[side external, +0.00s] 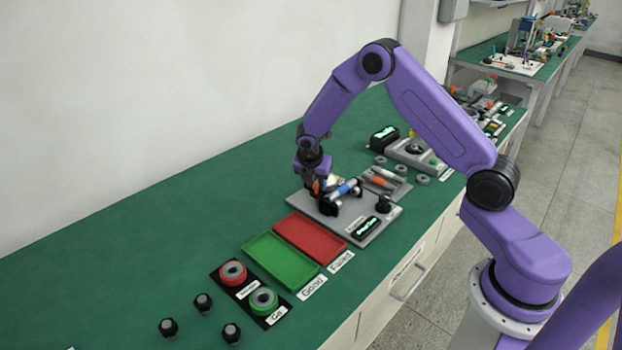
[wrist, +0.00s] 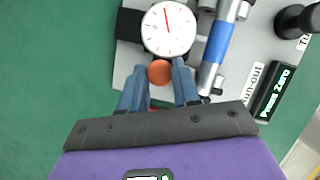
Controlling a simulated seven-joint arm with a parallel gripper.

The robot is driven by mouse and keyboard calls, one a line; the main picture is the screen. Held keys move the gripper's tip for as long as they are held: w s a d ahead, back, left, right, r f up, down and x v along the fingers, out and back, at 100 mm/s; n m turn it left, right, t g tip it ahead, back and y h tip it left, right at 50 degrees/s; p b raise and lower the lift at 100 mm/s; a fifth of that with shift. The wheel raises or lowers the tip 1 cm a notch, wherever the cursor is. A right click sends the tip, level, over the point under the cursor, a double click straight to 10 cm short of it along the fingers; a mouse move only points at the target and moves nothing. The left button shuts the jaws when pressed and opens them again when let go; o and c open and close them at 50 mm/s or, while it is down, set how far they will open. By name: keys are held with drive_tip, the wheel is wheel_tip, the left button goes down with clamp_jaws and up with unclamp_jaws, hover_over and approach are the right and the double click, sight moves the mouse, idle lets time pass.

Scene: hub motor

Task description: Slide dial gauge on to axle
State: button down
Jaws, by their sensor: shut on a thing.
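The dial gauge (wrist: 168,29) has a round white face with a red needle and shows ahead of my fingers in the wrist view. A round orange part (wrist: 160,72) is between my fingers, just below the face. My gripper (wrist: 159,68) is shut on the gauge at this orange part; the exact contact is partly hidden. A blue and metal bar (wrist: 218,44), which appears to be the axle, lies just right of the gauge. In the side view the axle (side external: 346,189) rests on black supports on a grey plate, with my gripper (side external: 316,189) at its left end. I cannot tell whether they touch.
The grey plate (side external: 368,232) carries a black knob (side external: 383,204) and a small display (side external: 366,227). A red tray (side external: 310,238) and green tray (side external: 280,262) lie in front. The left bench is clear.

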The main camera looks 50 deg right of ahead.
drive_tip(key=shift+s, duration=0.3)
drive_tip(key=c, duration=0.8)
unclamp_jaws()
drive_tip(key=shift+c, duration=0.2)
drive_tip(key=shift+w+a+r, duration=0.1)
drive_tip(key=shift+r, duration=0.15)
drive_tip(key=v, duration=1.7)
